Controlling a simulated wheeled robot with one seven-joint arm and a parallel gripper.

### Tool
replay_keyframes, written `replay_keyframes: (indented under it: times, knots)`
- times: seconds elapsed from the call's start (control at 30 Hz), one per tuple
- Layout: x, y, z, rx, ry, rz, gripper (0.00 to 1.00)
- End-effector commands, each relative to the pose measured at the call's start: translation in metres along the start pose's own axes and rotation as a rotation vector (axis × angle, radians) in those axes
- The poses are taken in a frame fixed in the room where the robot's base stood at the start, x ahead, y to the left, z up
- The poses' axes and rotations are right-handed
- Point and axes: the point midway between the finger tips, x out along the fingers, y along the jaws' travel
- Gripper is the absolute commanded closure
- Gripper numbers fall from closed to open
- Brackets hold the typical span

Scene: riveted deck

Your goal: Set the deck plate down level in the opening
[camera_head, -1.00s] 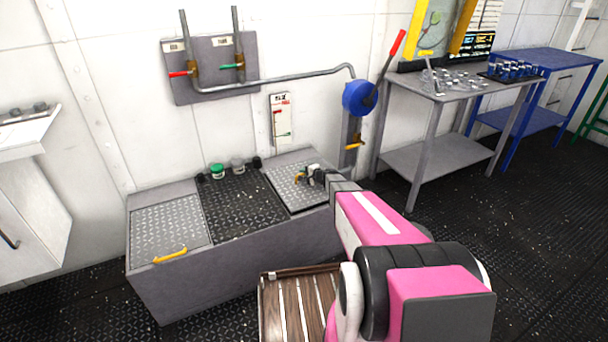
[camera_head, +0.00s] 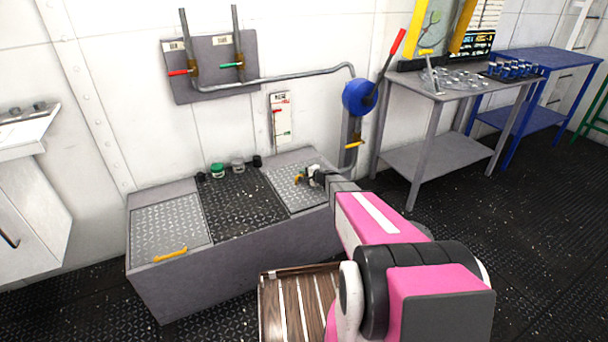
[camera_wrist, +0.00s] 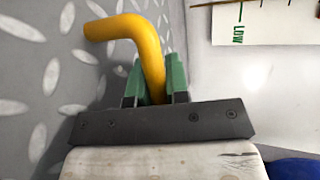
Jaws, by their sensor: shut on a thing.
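The deck plate (camera_head: 285,187) is grey diamond tread with a yellow bent handle (camera_wrist: 145,45). In the head view it lies at the right end of the long grey box, looking about level with the box top. Whether it is fully seated in the opening I cannot tell; my arm hides its right front part. My gripper (camera_head: 312,177) is at the plate's right side. In the wrist view my gripper (camera_wrist: 155,88) has its green fingers shut on the yellow handle, with the tread surface to the left.
The grey box (camera_head: 240,259) also has a dark tread section (camera_head: 238,204) and a left plate (camera_head: 168,222) with its own yellow handle (camera_head: 171,254). Small jars (camera_head: 217,171) stand along its back edge.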

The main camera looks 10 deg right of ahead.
Motion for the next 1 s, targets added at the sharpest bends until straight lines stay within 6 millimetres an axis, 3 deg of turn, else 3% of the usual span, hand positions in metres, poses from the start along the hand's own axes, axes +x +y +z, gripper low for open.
replay_keyframes:
  times: [0.43,0.47,0.53,1.0]
  knots:
    - [0.0024,0.0068,-0.0007,0.001,-0.001,-0.002,1.0]
    - [0.0023,0.0066,-0.0006,0.001,-0.001,-0.002,0.78]
    - [0.0022,0.0065,-0.0006,0.001,-0.001,-0.002,0.55]
    - [-0.0063,0.0075,-0.0006,0.0,0.001,0.0,0.55]
